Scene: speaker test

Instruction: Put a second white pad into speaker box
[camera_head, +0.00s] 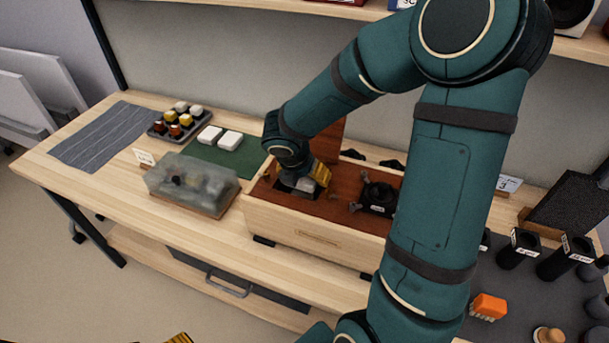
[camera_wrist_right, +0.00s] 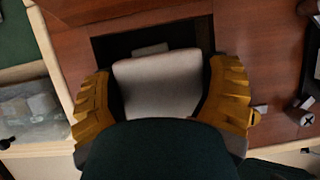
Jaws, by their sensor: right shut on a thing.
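The speaker box (camera_head: 315,238) is pale wood with a reddish-brown top face and stands on the table. My right gripper (camera_head: 306,183) points down over the left part of this face. In the right wrist view its yellow fingers (camera_wrist_right: 160,98) are shut on a white pad (camera_wrist_right: 158,82), one on each side. The pad is over a dark rectangular opening (camera_wrist_right: 112,47); how deep it sits, I cannot tell. A pale piece (camera_wrist_right: 150,48) shows inside the opening behind it. Two white pads (camera_head: 230,140) lie on the green mat (camera_head: 205,155). A yellow tip (camera_head: 180,338), apparently my left gripper, shows at the bottom edge.
A clear-covered box (camera_head: 192,183) stands left of the speaker box. A tray of small parts (camera_head: 180,120) and a grey cloth (camera_head: 103,135) are farther left. A black round part (camera_head: 379,197) sits on the box face. Black cylinders (camera_head: 519,248) and an orange brush (camera_head: 489,306) stand right.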

